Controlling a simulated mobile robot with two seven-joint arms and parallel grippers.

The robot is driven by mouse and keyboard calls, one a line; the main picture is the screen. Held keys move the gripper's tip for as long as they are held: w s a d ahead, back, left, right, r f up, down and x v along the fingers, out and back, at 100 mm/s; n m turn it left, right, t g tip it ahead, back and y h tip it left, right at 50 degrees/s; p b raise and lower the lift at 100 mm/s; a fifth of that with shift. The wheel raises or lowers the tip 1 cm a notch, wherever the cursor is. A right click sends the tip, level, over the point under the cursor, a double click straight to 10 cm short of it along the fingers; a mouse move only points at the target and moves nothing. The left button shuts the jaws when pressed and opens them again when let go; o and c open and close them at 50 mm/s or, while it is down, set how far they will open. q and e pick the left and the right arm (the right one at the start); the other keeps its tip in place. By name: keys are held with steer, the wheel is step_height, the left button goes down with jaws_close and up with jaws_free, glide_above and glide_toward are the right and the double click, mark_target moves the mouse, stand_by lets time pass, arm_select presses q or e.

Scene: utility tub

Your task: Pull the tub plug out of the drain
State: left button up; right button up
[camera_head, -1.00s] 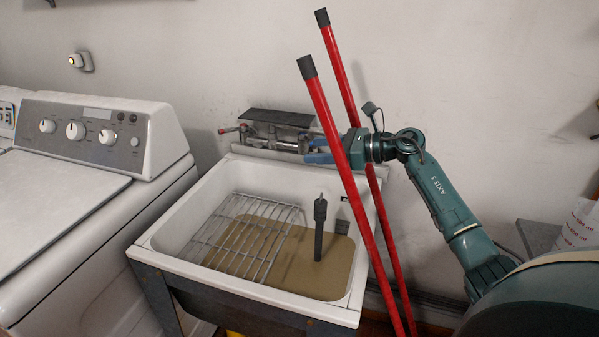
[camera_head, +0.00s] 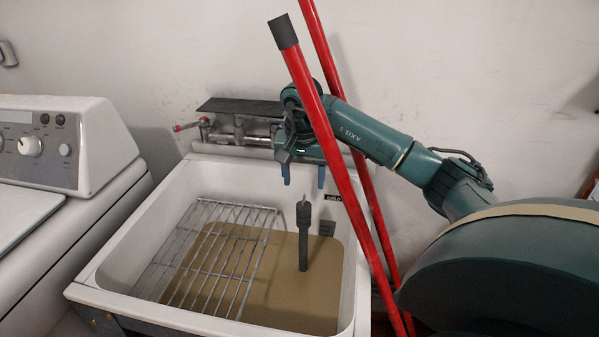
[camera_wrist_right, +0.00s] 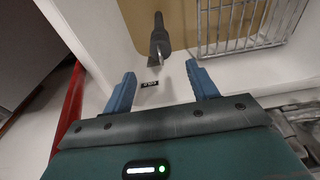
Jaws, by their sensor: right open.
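The white utility tub (camera_head: 115,300) holds murky tan water (camera_head: 310,298). A dark upright plug with a tall stem (camera_head: 304,240) stands in the water toward the tub's right side; its foot is hidden under the water. It also shows in the right wrist view (camera_wrist_right: 159,38), beyond the fingertips. My right gripper (camera_head: 303,178) points down over the tub's back part, above and behind the plug's top. Its blue fingers (camera_wrist_right: 161,82) are apart and empty, and do not appear to touch the plug. My left gripper is out of view.
A wire rack (camera_head: 212,258) leans in the tub's left half. The faucet (camera_head: 235,135) and a dark shelf (camera_head: 240,106) are at the back. A washer (camera_head: 50,150) stands at left.

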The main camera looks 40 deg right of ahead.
mark_target(304, 205)
steer(key=f, duration=0.8)
steer(key=d+f, duration=0.1)
steer(key=f, duration=0.3)
steer(key=shift+w+f, duration=0.1)
steer(key=shift+w, duration=0.3)
steer(key=shift+c, duration=0.6)
steer(key=c, duration=1.1)
